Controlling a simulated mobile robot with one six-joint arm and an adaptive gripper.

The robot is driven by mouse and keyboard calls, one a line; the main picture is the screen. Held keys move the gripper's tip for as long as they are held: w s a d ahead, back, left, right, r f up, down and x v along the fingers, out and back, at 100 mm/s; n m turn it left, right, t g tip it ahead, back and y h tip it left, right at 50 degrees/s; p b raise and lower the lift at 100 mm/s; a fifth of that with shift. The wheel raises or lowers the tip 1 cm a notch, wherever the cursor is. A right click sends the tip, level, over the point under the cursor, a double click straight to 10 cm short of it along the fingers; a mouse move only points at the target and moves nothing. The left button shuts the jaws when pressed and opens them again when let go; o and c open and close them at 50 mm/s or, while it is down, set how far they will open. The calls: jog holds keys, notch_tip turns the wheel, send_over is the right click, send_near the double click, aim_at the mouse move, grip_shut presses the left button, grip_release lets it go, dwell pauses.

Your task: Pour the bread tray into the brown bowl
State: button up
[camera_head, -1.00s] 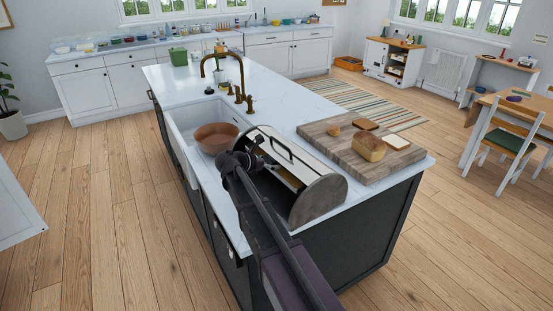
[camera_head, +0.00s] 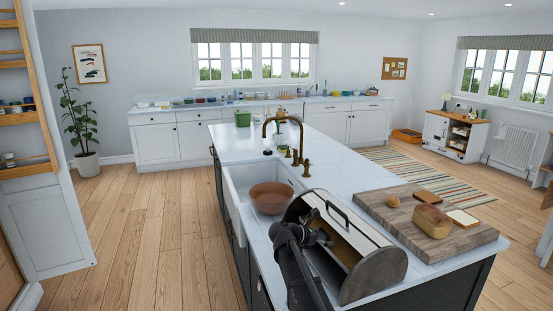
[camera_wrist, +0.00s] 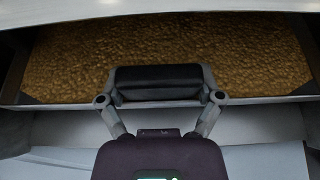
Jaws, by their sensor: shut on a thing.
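The bread tray (camera_wrist: 180,48) fills the upper part of the wrist view. It is shallow, with a pale front rim and a layer of golden-brown crumb-like matter. In the head view it shows partly, inside the open front of a grey bread bin (camera_head: 374,278) on the island. My gripper (camera_wrist: 158,83) is shut at the middle of the tray's front edge; its fingers hide the part it holds. In the head view my gripper (camera_head: 322,237) is at the bin's opening. The brown bowl (camera_head: 271,198) stands in the white sink, left of the bin.
A wooden board (camera_head: 425,222) with a loaf (camera_head: 432,221), bread slices and a roll lies right of the bin. A brass tap (camera_head: 300,135) rises behind the bowl. The white worktop (camera_head: 345,165) behind the bin is clear.

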jog(key=shift+f+b, duration=1.25)
jog(key=shift+f, duration=0.25)
notch_tip(320, 180, up, 5)
jog(key=p, duration=0.4)
jog(key=shift+f+p, duration=0.2)
jog(key=shift+p, duration=0.1)
jog(key=shift+f, duration=0.1)
